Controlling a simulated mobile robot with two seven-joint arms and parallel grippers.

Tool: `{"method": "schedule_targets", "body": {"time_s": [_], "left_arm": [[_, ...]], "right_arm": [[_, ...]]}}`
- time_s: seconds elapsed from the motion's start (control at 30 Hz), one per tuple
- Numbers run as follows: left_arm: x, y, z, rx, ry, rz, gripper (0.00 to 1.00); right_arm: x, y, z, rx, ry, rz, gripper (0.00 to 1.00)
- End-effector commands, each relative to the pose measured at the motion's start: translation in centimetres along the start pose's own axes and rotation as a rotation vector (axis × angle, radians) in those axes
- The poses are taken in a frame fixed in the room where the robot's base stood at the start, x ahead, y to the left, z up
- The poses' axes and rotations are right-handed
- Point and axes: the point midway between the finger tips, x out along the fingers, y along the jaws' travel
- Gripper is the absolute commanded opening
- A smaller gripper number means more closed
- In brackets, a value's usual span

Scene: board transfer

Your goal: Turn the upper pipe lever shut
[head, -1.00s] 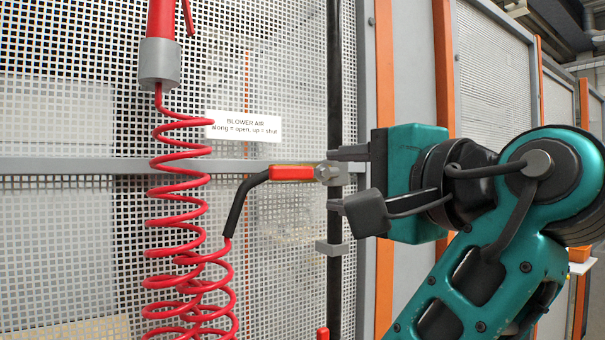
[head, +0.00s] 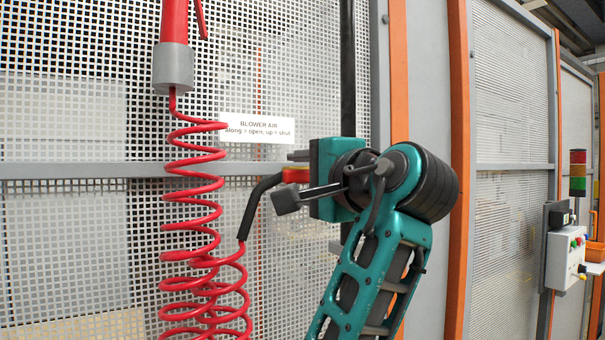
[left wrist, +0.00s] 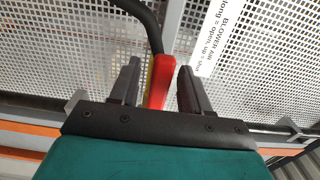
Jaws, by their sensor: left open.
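The red lever (head: 296,175) lies roughly level in front of the mesh panel, left of the dark upright pipe (head: 348,60). A black bent hose end (head: 258,200) runs down from its left end. My left gripper (head: 290,178) is at the lever, its fingers open above and below it. In the left wrist view the red lever (left wrist: 160,80) stands between the two open fingers (left wrist: 158,84), with a gap on the right finger's side. Contact with the left finger is hard to tell. The gripper hides the lever's pivot in the head view. My right gripper is not in view.
A red coiled hose (head: 195,210) hangs just left of the lever, below a grey-collared red fitting (head: 173,65). A white label (head: 260,128) reads "BLOWER AIR, along = open, up = shut". An orange post (head: 458,150) and a control box (head: 567,248) are to the right.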

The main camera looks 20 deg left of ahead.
Motion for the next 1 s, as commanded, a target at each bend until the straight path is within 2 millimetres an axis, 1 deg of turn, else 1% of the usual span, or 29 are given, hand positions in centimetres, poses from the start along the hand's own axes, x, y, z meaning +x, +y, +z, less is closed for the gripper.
{"method": "schedule_targets", "body": {"time_s": [0.23,0.27,0.73,1.0], "left_arm": [[0.11,0.04,0.0,0.0,0.0,0.0,0.47],[0.11,0.04,0.0,0.0,-0.001,0.0,0.45],[0.07,0.06,0.0,0.001,0.0,0.001,0.0],[0.06,0.08,-0.01,0.001,0.0,0.002,0.0]], "right_arm": [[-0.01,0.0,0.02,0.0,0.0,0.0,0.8],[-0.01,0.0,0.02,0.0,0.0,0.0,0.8],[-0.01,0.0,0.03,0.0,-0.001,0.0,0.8],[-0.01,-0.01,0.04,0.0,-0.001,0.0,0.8]]}}
